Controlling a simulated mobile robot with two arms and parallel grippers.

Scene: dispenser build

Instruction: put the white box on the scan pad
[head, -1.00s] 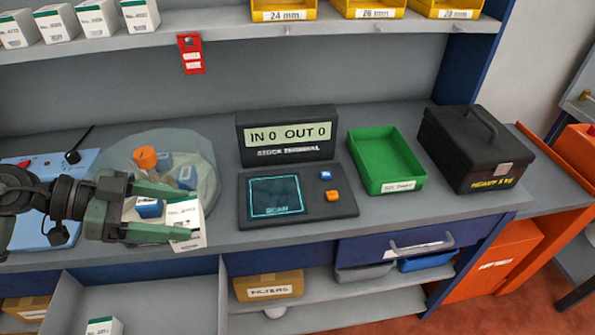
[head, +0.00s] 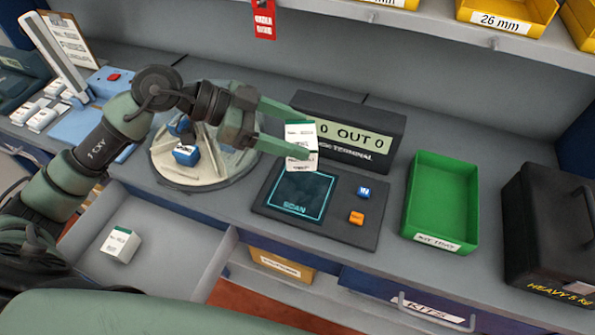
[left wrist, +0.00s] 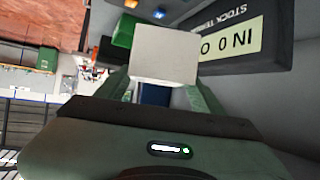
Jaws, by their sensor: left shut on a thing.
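The white box (head: 301,140), with a green top edge and printed label, is held upright by my left gripper (head: 287,126). In the left wrist view the box (left wrist: 165,55) shows as a plain pale face between the fingers. The scan pad (head: 302,194) is a dark panel with a cyan-outlined square marked SCAN, lying on the counter. The held box is above the back edge of the pad, in front of the terminal's display. It appears clear of the pad, but the exact height is hard to tell. My right gripper is not in view.
The stock terminal (head: 375,157) stands just behind the pad, with blue and orange buttons on the pad's right. A green tray (head: 442,200) and black case (head: 550,230) stand to the right. A round turntable (head: 185,172) with blue pieces is left. Another white box (head: 120,244) lies in the open drawer.

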